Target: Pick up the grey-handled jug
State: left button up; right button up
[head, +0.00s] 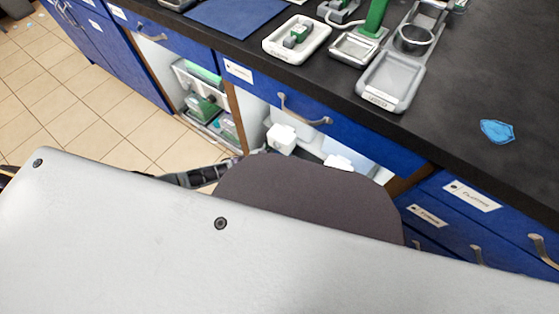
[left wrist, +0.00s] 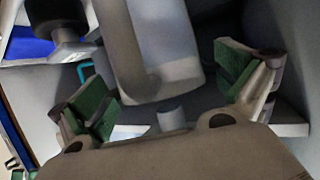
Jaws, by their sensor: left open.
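In the left wrist view, a pale jug (left wrist: 170,40) with a thick grey handle (left wrist: 120,48) is very close to the camera, at the top centre. My left gripper (left wrist: 165,86) has its green-padded fingers spread wide, one on each side of the jug's lower part in the picture. I see no finger pad clearly pressing on the jug or handle. In the head view, my own grey body and a dark rounded part cover the lower half, and I cannot make out the jug for certain. My right gripper is in neither view.
An open cupboard bay (head: 233,110) under the black bench (head: 470,80) holds several white and green items. Blue drawers (head: 350,135) with metal handles flank it. In the left wrist view, a black-topped object (left wrist: 58,20) stands left of the jug.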

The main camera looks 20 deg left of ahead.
pick_arm(q)
jog(key=c, duration=2.1)
jog(key=shift+r, duration=0.15)
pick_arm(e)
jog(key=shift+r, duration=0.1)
